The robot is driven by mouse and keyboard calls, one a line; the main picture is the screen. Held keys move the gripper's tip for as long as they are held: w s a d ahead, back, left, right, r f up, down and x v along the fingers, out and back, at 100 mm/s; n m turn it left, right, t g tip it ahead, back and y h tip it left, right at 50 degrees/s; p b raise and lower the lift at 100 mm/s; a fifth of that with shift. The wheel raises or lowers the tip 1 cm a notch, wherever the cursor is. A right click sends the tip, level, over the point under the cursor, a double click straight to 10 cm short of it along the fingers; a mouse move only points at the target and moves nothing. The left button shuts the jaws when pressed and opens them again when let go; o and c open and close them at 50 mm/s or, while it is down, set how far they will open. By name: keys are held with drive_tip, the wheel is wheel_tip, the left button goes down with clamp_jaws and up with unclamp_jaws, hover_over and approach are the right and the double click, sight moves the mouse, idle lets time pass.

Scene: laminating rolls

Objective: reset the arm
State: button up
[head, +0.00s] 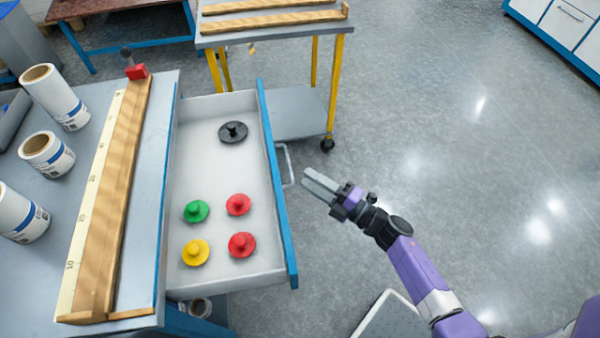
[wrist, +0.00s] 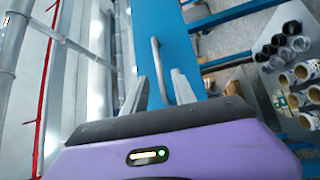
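My gripper (head: 308,179) is just right of the pulled-out drawer (head: 222,277), over the floor, pointing at the drawer's metal handle (head: 289,166). In the wrist view its two fingers (wrist: 159,85) stand apart with nothing held between them. The handle (wrist: 157,62) shows beyond and between the fingers, in front of the blue drawer front (wrist: 165,25). In the head view a small gap shows between fingertips and handle. My purple arm reaches in from the lower right.
The drawer holds black (head: 233,132), green (head: 196,211), yellow (head: 195,252) and two red (head: 238,204) knobbed discs. The workbench (head: 100,160) at left carries white rolls (head: 54,95) and a wooden ruler board (head: 115,200). A yellow-legged cart (head: 335,85) stands behind. Floor at right is clear.

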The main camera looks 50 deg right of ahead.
drive_tip(key=shift+s+d+f, duration=0.1)
drive_tip(key=shift+s+d, duration=0.05)
drive_tip(key=shift+s, duration=0.65)
drive_tip(key=s+r+m+h+p, duration=0.1)
drive_tip(key=s+r+m+h, duration=0.25)
drive_tip(key=r+m, duration=0.5)
drive_tip(key=s+a+r+m+g+p, duration=0.2)
drive_tip(key=s+a+r+m, duration=0.3)
drive_tip(key=s+a, duration=0.3)
drive_tip(key=s+a+r+m+g+p, duration=0.2)
drive_tip(key=s+a+r+m, duration=0.2)
drive_tip(key=s+a+r, duration=0.3)
drive_tip(key=s+a+y, duration=0.1)
drive_tip(key=s, duration=0.3)
drive_tip(key=shift+s+a+r+m+p, duration=0.15)
drive_tip(key=shift+s+r+m+p, duration=0.15)
drive_tip(key=shift+s+r+m, duration=0.1)
